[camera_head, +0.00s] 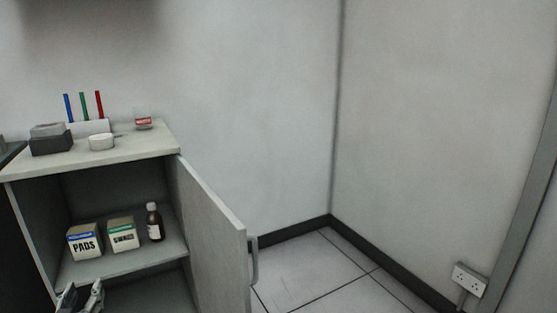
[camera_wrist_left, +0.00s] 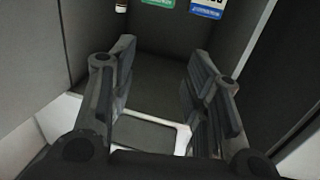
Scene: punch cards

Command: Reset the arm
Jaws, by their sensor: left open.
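My left gripper (camera_head: 82,298) shows at the bottom left of the head view, in front of the open cabinet (camera_head: 110,164). Its two fingers stand apart with nothing between them. In the left wrist view the gripper (camera_wrist_left: 160,92) is also open and empty, pointing into the cabinet. The lower ends of a green-labelled box (camera_wrist_left: 158,3) and a blue-labelled box (camera_wrist_left: 206,9) show beyond the fingertips, apart from them. My right gripper is not in view.
The cabinet door (camera_head: 214,235) stands open to the right. A PADS box (camera_head: 84,242), a green-labelled box (camera_head: 122,234) and a brown bottle (camera_head: 154,222) stand on the shelf. Coloured sticks (camera_head: 83,107), a white round container (camera_head: 101,142) and a small jar (camera_head: 143,121) are on top. Floor (camera_head: 310,268) at right is clear.

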